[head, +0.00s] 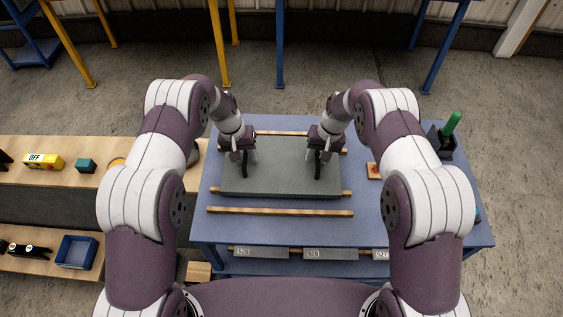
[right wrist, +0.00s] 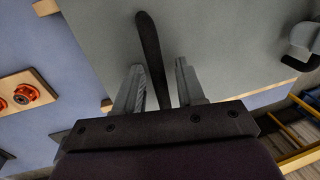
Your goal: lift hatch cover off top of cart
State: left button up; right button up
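The hatch cover (head: 280,182) is a flat grey panel lying level on wooden strips on the blue cart top (head: 375,215). It has two black bar handles. My left gripper (head: 245,157) is low over the left handle (head: 245,168), its fingers apart on either side. My right gripper (head: 320,158) is at the right handle (head: 318,172). In the right wrist view, that handle (right wrist: 151,55) stands between the spread fingers of the right gripper (right wrist: 160,85), with a clear gap on one side. The contact at the left handle is too small to make out.
A bare wooden strip (head: 280,212) lies in front of the cover. A red part on a wooden plate (head: 374,171) and a dark holder with a green-handled tool (head: 451,124) stand to the right. A wooden bench (head: 60,182) with small items is at left.

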pick_arm(q)
grip_shut()
pick_arm(e)
grip_shut()
pick_arm(q)
jog(key=shift+w+r, duration=0.15)
pick_arm(e)
jog(key=shift+w+r, duration=0.15)
dwell(0.8)
